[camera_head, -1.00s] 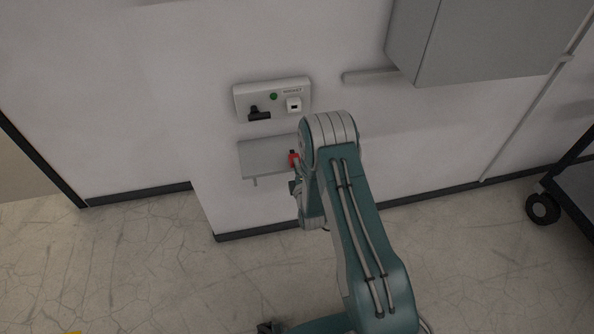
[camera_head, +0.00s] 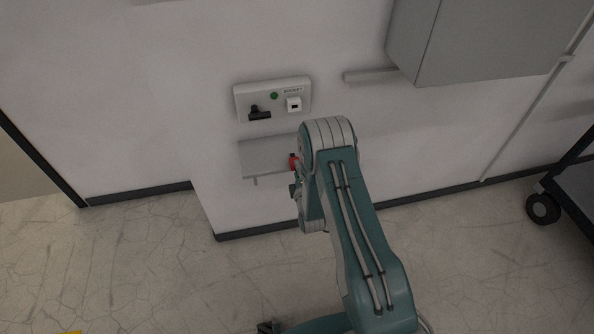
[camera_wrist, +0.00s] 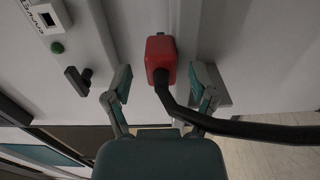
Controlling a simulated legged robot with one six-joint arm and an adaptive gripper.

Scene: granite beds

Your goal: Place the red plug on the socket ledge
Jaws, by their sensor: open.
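The red plug (camera_head: 294,162) is at the right end of the grey socket ledge (camera_head: 262,157), partly hidden by my arm. In the wrist view the red plug (camera_wrist: 161,50) lies just beyond my gripper (camera_wrist: 162,82), centred between the spread fingertips, with a gap on both sides. Its black cable (camera_wrist: 255,129) runs off to the right, past the right finger. The ledge (camera_wrist: 216,88) shows behind the right finger. Whether the plug rests fully on the ledge is hard to tell. In the head view my gripper (camera_head: 297,187) is mostly hidden beside my arm.
A grey cabinet (camera_head: 480,45) hangs at upper right. A wheeled cart (camera_head: 575,185) stands at far right. The floor is clear near the wall.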

